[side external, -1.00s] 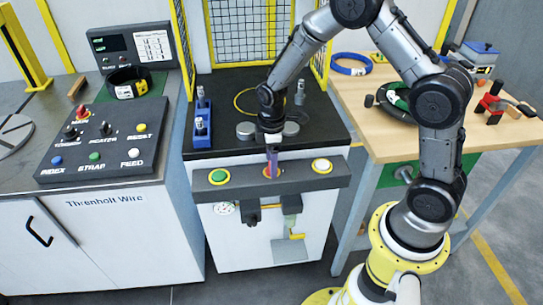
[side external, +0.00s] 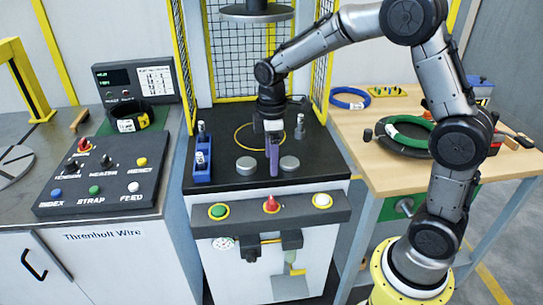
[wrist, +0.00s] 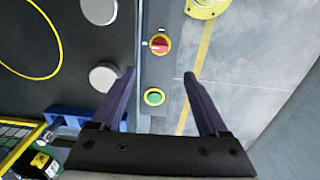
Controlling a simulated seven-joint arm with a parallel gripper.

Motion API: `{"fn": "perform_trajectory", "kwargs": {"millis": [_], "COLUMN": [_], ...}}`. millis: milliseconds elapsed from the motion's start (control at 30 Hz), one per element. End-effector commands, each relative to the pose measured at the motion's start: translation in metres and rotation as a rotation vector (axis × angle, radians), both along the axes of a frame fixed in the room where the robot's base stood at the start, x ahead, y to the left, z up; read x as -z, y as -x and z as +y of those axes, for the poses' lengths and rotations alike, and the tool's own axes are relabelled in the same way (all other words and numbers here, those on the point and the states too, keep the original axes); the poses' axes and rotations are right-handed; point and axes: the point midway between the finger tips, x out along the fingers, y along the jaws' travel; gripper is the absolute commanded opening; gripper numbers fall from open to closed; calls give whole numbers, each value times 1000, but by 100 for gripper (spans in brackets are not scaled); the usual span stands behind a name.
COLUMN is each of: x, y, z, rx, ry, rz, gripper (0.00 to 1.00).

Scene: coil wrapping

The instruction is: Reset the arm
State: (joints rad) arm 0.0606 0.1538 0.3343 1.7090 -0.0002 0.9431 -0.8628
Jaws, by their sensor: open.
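My gripper (side external: 273,158) has purple fingers and points down over the front of the black machine bed (side external: 225,165), between two round grey pads. It is above and behind the red knob (side external: 271,203) on the front panel and apart from it. In the wrist view the fingers (wrist: 159,75) are spread wide with nothing between them. Between and beyond them show the green button (wrist: 154,97) and the red knob (wrist: 159,44). My arm arches up from the right.
A yellow ring outline (side external: 256,136) marks the bed, with a blue fixture (side external: 202,165) at left. Yellow mesh guards and an overhead disk (side external: 257,12) surround it. A control box (side external: 103,180) stands left. The wooden table (side external: 395,172) at right holds a blue coil (side external: 350,97) and a green coil (side external: 408,127).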

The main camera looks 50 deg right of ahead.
Motion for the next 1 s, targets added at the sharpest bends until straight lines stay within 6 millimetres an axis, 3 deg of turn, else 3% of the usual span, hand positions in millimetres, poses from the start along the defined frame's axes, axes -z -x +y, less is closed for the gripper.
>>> {"fn": "perform_trajectory", "kwargs": {"millis": [300, 367, 467, 567, 700, 833, 1000], "x": [-3, -12, -42, -79, -121, -143, -146], "y": [0, -2, 2, 21, 66, 114, 174], "z": [1, 1, 4, 8, 14, 19, 22], "rx": [-2, -4, -10, -13, 55, 166, 353], "ry": [1, 2, 5, 9, 1, -26, -85], "rz": [-8, -30, -101, -185, -300, -391, -481], "gripper": [78, 78, 78, 78, 78, 78, 78]}}
